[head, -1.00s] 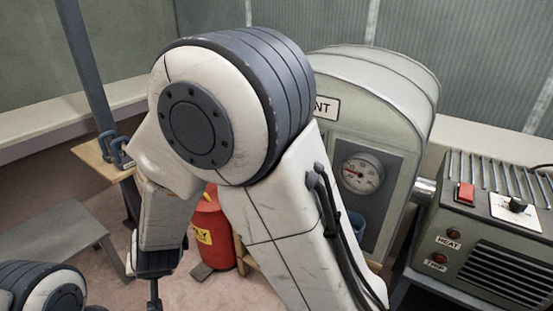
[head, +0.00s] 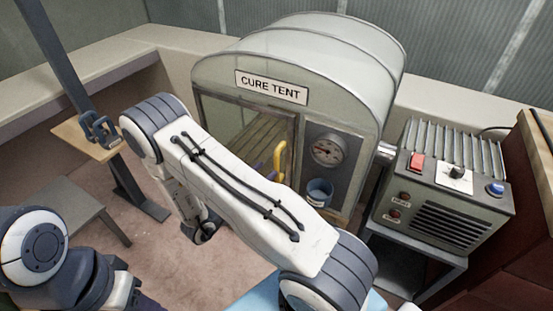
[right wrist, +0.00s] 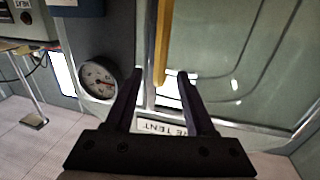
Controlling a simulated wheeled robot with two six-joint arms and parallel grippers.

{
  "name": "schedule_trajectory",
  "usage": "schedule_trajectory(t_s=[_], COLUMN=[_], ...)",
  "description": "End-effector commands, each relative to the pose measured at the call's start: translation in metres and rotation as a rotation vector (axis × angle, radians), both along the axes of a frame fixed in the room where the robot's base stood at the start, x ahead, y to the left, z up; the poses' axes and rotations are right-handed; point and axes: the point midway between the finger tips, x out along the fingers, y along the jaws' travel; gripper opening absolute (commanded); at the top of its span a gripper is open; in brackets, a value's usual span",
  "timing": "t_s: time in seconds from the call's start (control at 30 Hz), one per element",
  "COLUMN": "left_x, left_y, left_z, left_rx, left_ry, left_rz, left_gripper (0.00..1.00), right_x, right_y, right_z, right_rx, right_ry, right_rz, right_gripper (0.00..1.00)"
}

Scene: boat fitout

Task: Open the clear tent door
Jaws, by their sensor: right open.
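The cure tent (head: 330,45) is a pale cabinet with a rounded top and a "CURE TENT" sign. Its clear door (head: 225,115) is the left front panel and looks shut. A wooden rack shows through it. A yellow upright handle (head: 279,160) sits on the door's right side, partly behind my right arm. In the right wrist view, my open right gripper (right wrist: 160,76) points toward the handle (right wrist: 162,35), which lines up between the fingertips; I cannot tell the remaining gap. In the head view my forearm hides much of the door's lower part. My left gripper is out of view.
A heater box (head: 445,180) with switches stands to the right on a stand. A grey post (head: 75,50) and a low bench (head: 75,215) are at left.

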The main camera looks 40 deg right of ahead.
Motion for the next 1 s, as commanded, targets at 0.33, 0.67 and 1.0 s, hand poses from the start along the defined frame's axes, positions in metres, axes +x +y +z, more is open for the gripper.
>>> schedule_trajectory(t_s=[0.33,0.67,1.0], left_x=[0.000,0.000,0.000], left_y=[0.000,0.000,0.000], left_z=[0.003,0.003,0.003], left_rx=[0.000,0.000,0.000], left_ry=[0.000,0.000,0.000], left_rz=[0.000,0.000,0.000], left_gripper=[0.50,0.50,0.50], right_x=[0.010,0.013,0.013], right_y=[-0.055,-0.064,-0.063], right_z=[0.000,0.000,0.000], right_rx=[0.001,0.002,0.002], right_ry=[0.000,0.000,-0.001], right_rz=[-0.002,0.002,0.002], right_gripper=[0.55,0.55,0.00])
